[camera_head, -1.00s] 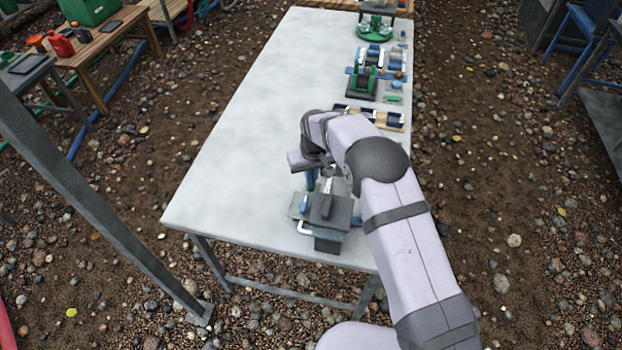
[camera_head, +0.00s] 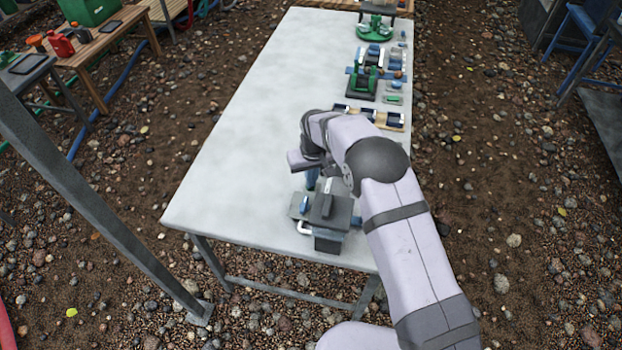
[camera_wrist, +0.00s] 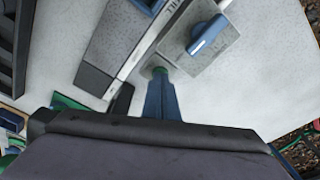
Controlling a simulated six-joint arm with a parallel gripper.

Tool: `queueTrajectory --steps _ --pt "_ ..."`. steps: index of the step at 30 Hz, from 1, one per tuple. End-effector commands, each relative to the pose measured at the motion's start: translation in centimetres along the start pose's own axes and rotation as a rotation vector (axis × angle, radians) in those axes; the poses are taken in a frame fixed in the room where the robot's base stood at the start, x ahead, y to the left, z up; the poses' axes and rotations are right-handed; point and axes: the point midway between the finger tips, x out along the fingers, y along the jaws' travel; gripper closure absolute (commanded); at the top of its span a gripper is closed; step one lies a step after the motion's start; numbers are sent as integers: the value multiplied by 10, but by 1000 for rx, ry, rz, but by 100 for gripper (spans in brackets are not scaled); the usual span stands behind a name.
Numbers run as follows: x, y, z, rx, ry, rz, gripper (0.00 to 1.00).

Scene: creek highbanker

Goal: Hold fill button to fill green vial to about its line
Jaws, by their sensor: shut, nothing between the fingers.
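A grey dispensing station (camera_head: 340,215) with dark blocks stands at the near end of the pale table. My gripper (camera_head: 311,184) is over its far left side, pointing down. In the wrist view its blue fingers (camera_wrist: 160,95) are shut and empty. Their tips are at a small green round part (camera_wrist: 160,72), which they partly cover; I cannot tell whether this is the fill button or the vial. Contact is also unclear. A blue knob (camera_wrist: 208,36) sits on a grey plate to the right of the fingers. The green vial's liquid level and line cannot be made out.
The pale table (camera_head: 240,120) is clear on its left side. Several devices, including a green stand (camera_head: 362,85) and a wooden rack (camera_head: 385,118), line the far right edge. A white lettered strip (camera_wrist: 150,45) runs beside the fingers in the wrist view.

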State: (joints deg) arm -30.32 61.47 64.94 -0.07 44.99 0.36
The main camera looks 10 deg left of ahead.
Motion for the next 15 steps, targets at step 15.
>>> queueTrajectory --steps 15 --pt "3 0 0 0 0 0 100"
